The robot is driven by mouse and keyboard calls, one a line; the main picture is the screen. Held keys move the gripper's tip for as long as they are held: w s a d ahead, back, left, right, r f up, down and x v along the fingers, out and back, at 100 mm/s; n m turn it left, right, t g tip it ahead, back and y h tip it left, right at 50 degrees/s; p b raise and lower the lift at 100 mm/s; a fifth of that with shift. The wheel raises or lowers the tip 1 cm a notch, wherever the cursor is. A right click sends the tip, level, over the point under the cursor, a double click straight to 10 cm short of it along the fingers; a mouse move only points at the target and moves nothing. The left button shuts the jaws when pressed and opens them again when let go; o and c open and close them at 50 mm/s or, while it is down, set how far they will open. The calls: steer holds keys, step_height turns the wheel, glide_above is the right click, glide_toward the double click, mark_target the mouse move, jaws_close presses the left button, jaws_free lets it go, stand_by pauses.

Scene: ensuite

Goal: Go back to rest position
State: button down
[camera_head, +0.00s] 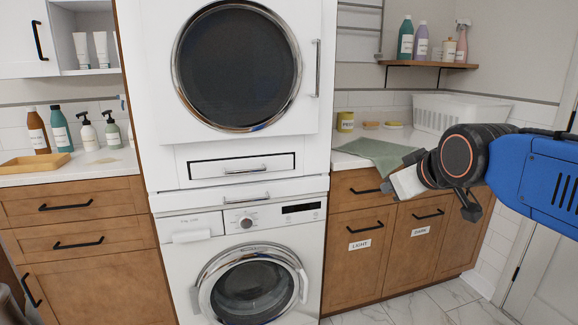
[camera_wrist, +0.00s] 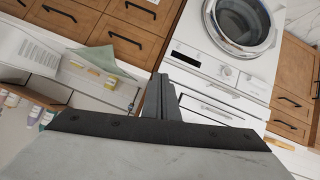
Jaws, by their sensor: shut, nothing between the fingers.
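My gripper (camera_wrist: 161,95) is shut in the wrist view, its dark fingers together with nothing between them. In the head view my blue arm reaches in from the right edge. Its black wrist and the gripper end are in front of the right-hand counter and cabinets. The pale part at the arm's end overlaps the counter's front edge and the green cloth in the picture. I cannot tell how far it is from them.
A washing machine (camera_head: 250,260) stands below a dryer (camera_head: 240,65). Wooden cabinets (camera_head: 85,240) flank them. A green cloth (camera_head: 376,151) hangs over the right counter near a white basket (camera_head: 455,110). Bottles stand on the left counter and the wall shelf (camera_head: 425,65). Some marble floor (camera_head: 400,312) is clear.

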steer(key=s+d+f+m+g, duration=0.2)
steer(key=s+d+f+g, duration=0.1)
steer(key=s+f, duration=0.7)
steer(key=s+d+f+m+g+h, duration=0.1)
steer(key=s+d+f+m+g, duration=0.2)
steer(key=s+f, duration=0.7)
steer(key=shift+s+d+f+h, duration=0.15)
steer(key=shift+s+f+h, duration=0.2)
steer(key=shift+f, duration=0.5)
